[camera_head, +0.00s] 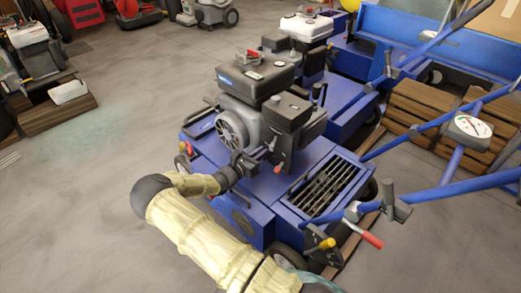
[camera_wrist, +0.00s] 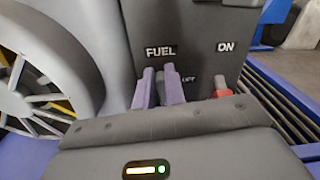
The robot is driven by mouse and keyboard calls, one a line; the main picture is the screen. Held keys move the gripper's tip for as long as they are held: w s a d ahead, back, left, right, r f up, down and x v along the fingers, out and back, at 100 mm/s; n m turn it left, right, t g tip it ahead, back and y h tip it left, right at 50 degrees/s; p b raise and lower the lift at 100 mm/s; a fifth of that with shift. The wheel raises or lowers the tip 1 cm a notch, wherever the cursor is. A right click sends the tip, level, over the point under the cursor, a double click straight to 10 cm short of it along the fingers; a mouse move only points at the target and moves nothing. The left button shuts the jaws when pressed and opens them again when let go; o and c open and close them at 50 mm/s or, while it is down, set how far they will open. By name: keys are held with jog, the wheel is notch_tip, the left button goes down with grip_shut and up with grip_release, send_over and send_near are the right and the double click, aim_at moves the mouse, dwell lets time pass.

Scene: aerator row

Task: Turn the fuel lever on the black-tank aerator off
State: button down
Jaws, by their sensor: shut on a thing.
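The black-tank aerator (camera_head: 258,78) stands in the middle of the head view, with a blue body and a grey-black engine. My gripper (camera_head: 263,153) reaches in from the left at the engine's lower front. In the wrist view my gripper's two purple fingers (camera_wrist: 164,88) are close together below the word FUEL on a dark panel (camera_wrist: 190,25). They are shut on a small grey lever (camera_wrist: 168,72), the fuel lever, mostly hidden between them. ON is printed at upper right; a partly hidden OFF is just right of the fingers.
The engine's round fan cover (camera_wrist: 35,75) is close on the left. A similar aerator with a white tank (camera_head: 307,27) stands behind. Blue handlebars (camera_head: 445,180) extend right. Open floor lies left.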

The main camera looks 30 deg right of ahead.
jog(key=n+p, duration=0.2)
jog(key=n, duration=0.2)
jog(key=f+n+p, duration=0.1)
jog(key=n+p, duration=0.2)
jog(key=n, duration=0.1)
jog(key=w+f+n+p, duration=0.1)
jog(key=n+p, duration=0.1)
jog(key=n, duration=0.2)
jog(key=shift+a, duration=0.25)
jog(key=n, duration=0.4)
jog(key=shift+f, duration=0.3)
jog(key=shift+n+p, duration=0.3)
jog(key=shift+w, duration=0.15)
jog(key=c, duration=1.5)
grip_release()
jog(key=shift+o, duration=0.2)
jog(key=shift+d+r, duration=0.1)
